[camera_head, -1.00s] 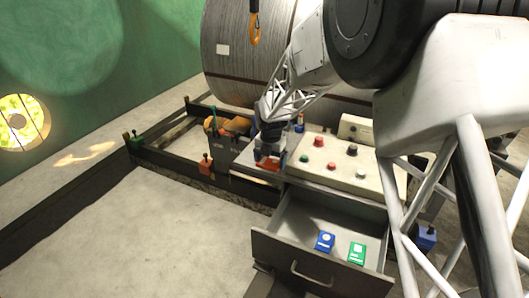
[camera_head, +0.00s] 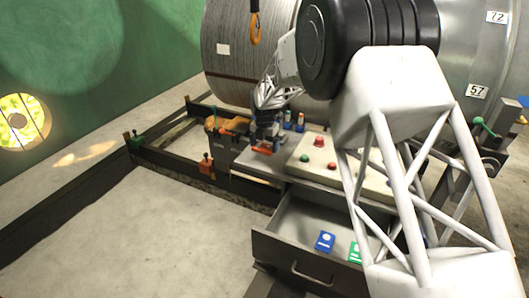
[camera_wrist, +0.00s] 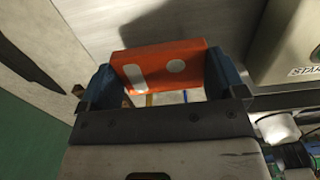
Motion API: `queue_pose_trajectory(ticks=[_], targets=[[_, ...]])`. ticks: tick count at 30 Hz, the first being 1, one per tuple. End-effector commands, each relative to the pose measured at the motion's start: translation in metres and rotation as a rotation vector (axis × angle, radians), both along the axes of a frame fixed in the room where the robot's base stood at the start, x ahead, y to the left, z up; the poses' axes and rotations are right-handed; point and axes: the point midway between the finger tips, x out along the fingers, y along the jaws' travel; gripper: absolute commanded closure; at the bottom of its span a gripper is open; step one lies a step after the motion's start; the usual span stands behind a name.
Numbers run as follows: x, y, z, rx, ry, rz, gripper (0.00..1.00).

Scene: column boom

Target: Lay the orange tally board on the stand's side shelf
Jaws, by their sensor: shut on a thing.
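The orange tally board (camera_wrist: 160,66) is held between the two blue fingers of my gripper (camera_wrist: 163,80) in the wrist view. It shows a white bar and a white dot. In the head view, my gripper (camera_head: 264,141) and the board's orange edge (camera_head: 263,149) are over the stand's grey side shelf (camera_head: 258,166), left of the control box. The board appears to be above the shelf, but the exact gap cannot be told.
The control box (camera_head: 340,166) with red and green buttons stands right of the shelf. Below is an open drawer (camera_head: 295,215) with a blue card (camera_head: 325,241) and a green card (camera_head: 355,252). An orange-yellow holder (camera_head: 228,124) and small bottles (camera_head: 294,118) are close by.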

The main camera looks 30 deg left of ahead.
Motion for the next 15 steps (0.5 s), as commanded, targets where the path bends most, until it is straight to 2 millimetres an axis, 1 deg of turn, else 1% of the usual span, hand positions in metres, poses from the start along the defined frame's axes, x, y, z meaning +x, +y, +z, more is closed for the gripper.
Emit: queue_pose_trajectory(ticks=[10, 15], targets=[[0.0, 0.0, -0.001, 0.0, 0.0, 0.0, 0.33], [0.0, 0.0, -0.014, -0.002, 0.002, 0.0, 0.33]])
